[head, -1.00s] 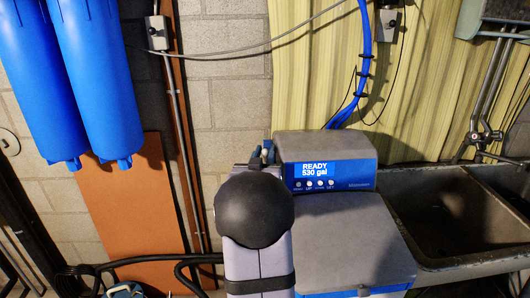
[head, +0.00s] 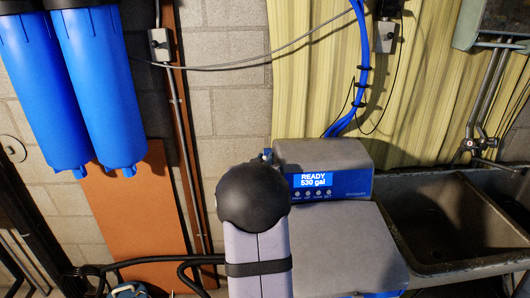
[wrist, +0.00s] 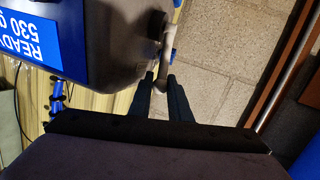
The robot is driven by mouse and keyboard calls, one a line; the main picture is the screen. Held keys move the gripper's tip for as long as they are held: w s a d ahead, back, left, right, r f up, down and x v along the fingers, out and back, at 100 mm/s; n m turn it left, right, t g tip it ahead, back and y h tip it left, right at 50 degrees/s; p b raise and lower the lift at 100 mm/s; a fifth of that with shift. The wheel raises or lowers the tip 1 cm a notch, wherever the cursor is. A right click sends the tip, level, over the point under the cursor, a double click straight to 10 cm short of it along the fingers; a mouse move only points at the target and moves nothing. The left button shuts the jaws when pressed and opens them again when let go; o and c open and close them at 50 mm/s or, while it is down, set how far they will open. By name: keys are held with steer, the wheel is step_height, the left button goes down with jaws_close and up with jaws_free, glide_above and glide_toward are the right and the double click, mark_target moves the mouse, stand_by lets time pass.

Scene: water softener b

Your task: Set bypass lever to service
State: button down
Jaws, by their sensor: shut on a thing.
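The water softener (head: 330,235) stands beyond my arm, its display reading "READY 530 gal". It also shows in the wrist view (wrist: 110,35), at the upper left. A pale grey bar, which looks like the bypass lever (wrist: 153,48), runs along the softener's side in the wrist view. Its near end lies between the fingertips of my gripper (wrist: 160,82), which is shut on it. A small blue part (wrist: 174,55) shows just right of the bar. In the head view my own arm hides the gripper, the lever and most of the softener's left side.
Blue filter housings (head: 105,95) hang at the upper left. A stone sink (head: 440,220) stands close on the right. Blue tubes (head: 358,85) rise behind the softener. A block wall (head: 228,110) is behind my arm. A black hose (head: 150,262) runs low on the left.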

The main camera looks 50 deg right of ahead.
steer(key=shift+w+d+r+g+y+p, duration=0.45)
steer(key=shift+y+p, duration=0.35)
steer(key=shift+p, duration=2.1)
steer(key=shift+w+d+f+g+p, duration=0.1)
steer(key=shift+d+f+g+p, duration=0.15)
steer(key=shift+p, duration=0.6)
steer(key=shift+a+f, duration=0.1)
steer(key=c, duration=1.9)
jaws_free()
steer(key=b+v, duration=0.2)
steer(key=v, duration=0.5)
